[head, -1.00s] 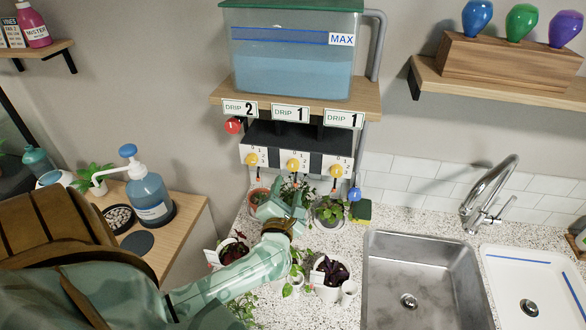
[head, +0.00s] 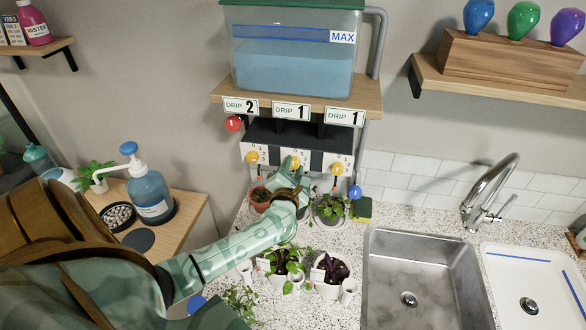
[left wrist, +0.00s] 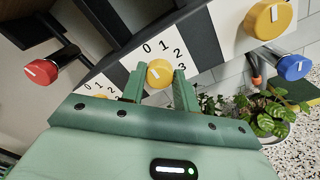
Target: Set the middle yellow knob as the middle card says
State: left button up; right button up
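The middle yellow knob (head: 296,161) sits on a white scale strip on the dark drip panel; the left wrist view shows this knob (left wrist: 159,73) beside the numbers 0, 1, 2, 3. It has a small white mark, whose exact setting I cannot tell. The middle card (head: 291,111) reads DRIP 1. My left gripper (head: 294,166) is at the middle knob; its green fingers (left wrist: 160,84) are apart, one on each side of the knob in the wrist view. I cannot tell whether they touch it. My right gripper is not in view.
Yellow knobs flank it at left (head: 252,157) and right (head: 337,168). A red knob (head: 233,123) and a blue knob (head: 355,192) are near the panel. Potted plants (head: 330,207) stand below. The sink (head: 408,299) is at right.

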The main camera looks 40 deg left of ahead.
pick_arm(q)
jog(key=m+p, duration=0.3)
jog(key=m, duration=0.1)
jog(key=shift+f+m+p, duration=0.1)
jog(key=shift+m+p, duration=1.05)
jog(key=shift+m, duration=0.75)
jog(key=o, duration=1)
jog(key=v, duration=1.6)
jog(key=shift+s+d+f+b, duration=0.1)
jog(key=shift+s+f+b, duration=0.05)
jog(key=shift+f+b, duration=0.15)
